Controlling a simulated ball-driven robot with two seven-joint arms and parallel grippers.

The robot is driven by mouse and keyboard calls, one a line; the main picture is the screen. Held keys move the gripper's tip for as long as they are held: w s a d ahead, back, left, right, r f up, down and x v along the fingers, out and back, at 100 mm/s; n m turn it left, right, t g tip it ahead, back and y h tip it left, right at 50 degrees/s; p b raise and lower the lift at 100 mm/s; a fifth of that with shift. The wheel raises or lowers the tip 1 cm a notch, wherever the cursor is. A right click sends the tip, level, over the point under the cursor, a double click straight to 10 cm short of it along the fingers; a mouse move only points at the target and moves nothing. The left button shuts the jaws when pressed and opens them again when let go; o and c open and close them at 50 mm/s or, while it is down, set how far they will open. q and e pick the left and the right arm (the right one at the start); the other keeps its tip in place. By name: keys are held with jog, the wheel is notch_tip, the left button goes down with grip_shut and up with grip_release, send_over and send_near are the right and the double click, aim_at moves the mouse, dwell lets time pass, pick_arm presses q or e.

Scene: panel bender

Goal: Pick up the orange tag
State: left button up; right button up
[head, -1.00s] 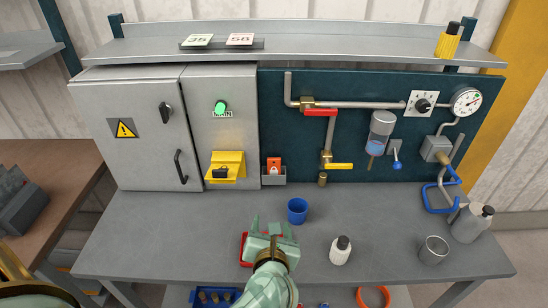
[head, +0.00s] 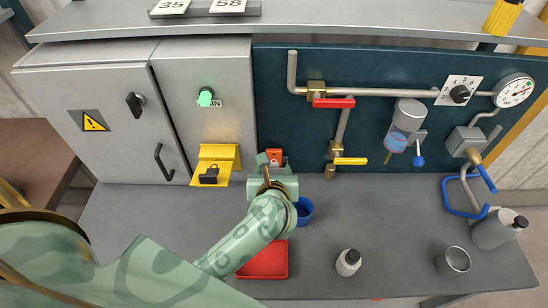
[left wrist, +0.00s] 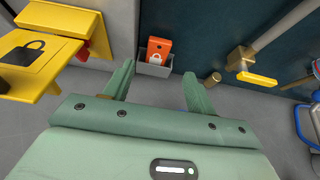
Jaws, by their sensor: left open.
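The orange tag (head: 274,156) with a white padlock mark stands upright in a small grey holder at the foot of the teal panel. It also shows in the left wrist view (left wrist: 158,50), its lower end hidden by the holder (left wrist: 153,69). My left gripper (head: 271,165) is in front of the tag and hides part of it and its holder in the head view. In the left wrist view the left gripper's two fingers (left wrist: 158,75) are apart and empty, pointing toward the holder. My right gripper is not in view.
A blue cup (head: 303,209) stands close right of my left arm. Pipes with a yellow handle (head: 350,161) are to the right.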

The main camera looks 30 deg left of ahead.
pick_arm(q)
send_near(274, 154)
jog(key=r+x, duration=0.1)
jog(key=x, duration=0.8)
jog(key=shift+s+f, duration=0.15)
jog(key=shift+f, duration=0.25)
jog(key=c, duration=1)
jog(key=shift+s+d+r, duration=0.1)
